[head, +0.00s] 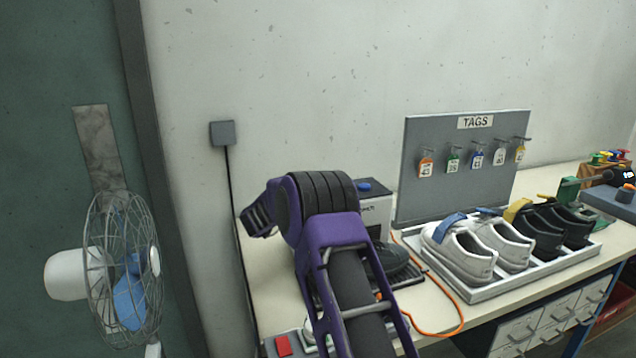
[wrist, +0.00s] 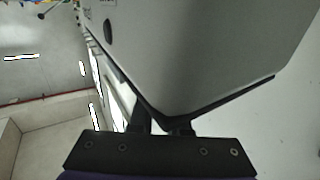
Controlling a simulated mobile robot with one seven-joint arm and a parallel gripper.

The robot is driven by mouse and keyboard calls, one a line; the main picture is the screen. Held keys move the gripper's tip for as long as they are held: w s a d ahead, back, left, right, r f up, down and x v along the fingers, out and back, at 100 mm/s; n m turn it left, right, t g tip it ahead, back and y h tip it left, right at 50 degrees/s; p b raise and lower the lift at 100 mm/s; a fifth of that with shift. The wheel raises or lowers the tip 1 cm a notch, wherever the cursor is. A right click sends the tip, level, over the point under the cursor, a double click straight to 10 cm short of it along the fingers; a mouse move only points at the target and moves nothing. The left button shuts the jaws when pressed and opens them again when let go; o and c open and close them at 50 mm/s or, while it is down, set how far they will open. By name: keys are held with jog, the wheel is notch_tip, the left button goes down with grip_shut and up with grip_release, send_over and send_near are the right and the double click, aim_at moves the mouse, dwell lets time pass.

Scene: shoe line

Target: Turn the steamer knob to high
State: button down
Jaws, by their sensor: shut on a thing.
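The steamer (head: 378,212) is a white box with dark markings on the table, partly hidden behind my purple arm. In the wrist view a large pale box, which looks like the steamer (wrist: 205,50), fills the upper middle, with its dark lower edge close to my fingers. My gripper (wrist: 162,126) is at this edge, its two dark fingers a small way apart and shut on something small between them. That fits the steamer knob, but the knob itself and its setting are hidden. My gripper is hidden behind my arm in the head view.
A tray (head: 590,252) of white and black shoes stands right of my arm, before a grey TAGS board (head: 415,165). An orange cable (head: 462,318) curls over the table front. A red button box (head: 283,345) is at the near left. A fan (head: 122,270) stands at left.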

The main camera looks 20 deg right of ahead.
jog(key=shift+m+g+h, duration=0.3)
jog(key=shift+g, duration=0.1)
jog(key=c, duration=0.9)
grip_release()
jog(key=v, duration=1.7)
jog(key=shift+s+a, duration=0.1)
jog(key=shift+a, duration=0.05)
jog(key=shift+r, duration=0.15)
